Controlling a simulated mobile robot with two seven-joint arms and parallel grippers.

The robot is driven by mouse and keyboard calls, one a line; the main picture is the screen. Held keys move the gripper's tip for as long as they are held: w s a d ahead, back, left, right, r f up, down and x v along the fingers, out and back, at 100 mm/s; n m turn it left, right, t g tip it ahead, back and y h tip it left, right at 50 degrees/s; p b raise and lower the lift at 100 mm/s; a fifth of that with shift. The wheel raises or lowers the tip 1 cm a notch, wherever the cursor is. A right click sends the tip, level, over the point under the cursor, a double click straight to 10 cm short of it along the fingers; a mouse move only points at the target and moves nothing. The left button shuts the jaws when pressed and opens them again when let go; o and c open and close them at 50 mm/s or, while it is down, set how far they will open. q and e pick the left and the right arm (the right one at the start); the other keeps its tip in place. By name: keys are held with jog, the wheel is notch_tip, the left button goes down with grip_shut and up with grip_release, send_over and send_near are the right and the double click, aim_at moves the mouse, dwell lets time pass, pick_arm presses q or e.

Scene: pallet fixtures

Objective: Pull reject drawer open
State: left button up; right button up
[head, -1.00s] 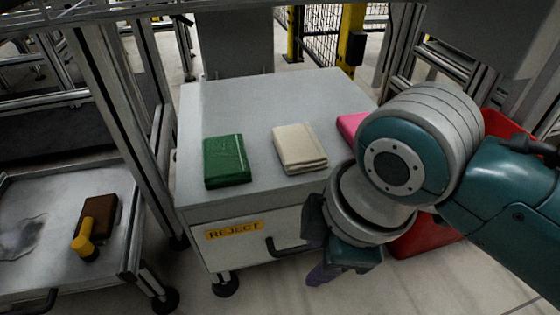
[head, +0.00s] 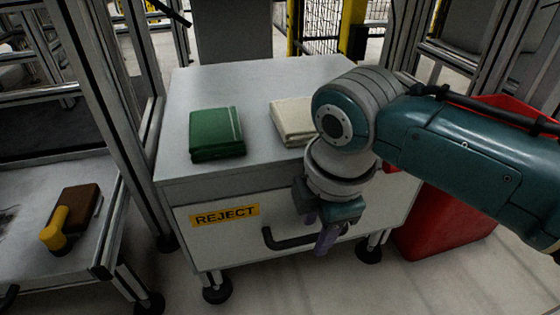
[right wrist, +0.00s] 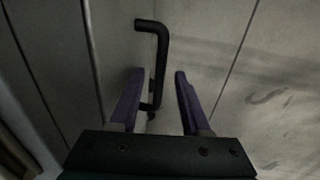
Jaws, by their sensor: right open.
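The reject drawer (head: 345,200) is the grey front of a wheeled cabinet with a yellow REJECT label (head: 225,215); it looks closed. Its dark bar handle (head: 283,243) sits low on the front. My right gripper (head: 318,232) is open, its purple fingers pointing down at the handle's right end. In the right wrist view the handle (right wrist: 162,60) shows beyond and partly between the open fingers (right wrist: 158,100), nearer the left one. I cannot tell whether they touch it. My left gripper is not in view.
A green packet (head: 216,133) and a cream packet (head: 290,118) lie on the cabinet top (head: 250,80). A red bin (head: 445,225) stands right of the cabinet. Floor in front is clear.

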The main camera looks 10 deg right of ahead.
jog(key=shift+f, duration=0.35)
jog(key=shift+c, duration=0.4)
grip_shut()
dwell(0.9)
